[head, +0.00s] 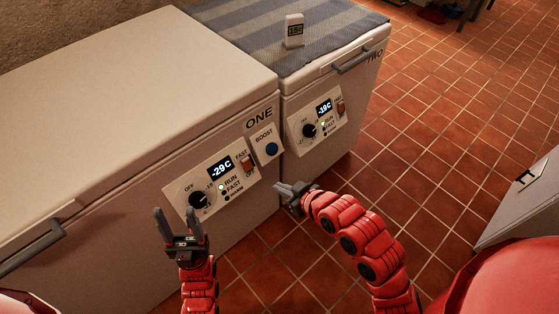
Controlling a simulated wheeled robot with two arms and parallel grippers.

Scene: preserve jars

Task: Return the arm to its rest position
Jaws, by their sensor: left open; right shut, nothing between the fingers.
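My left gripper (181,229) is open and empty, pointing up in front of the lower part of freezer ONE's control panel. My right gripper (284,190) is shut and empty, pointing left, just right of freezer ONE's front near its right edge. Both red arms come in from the bottom of the head view. No preserve jars show.
Freezer TWO (335,140) stands behind to the right, reading -19C, with a striped cloth (262,32) and a small display (294,30) on its lid. A grey handle (35,247) sticks out at left. A pale box (520,205) stands at right. Tiled floor (440,130) is clear between.

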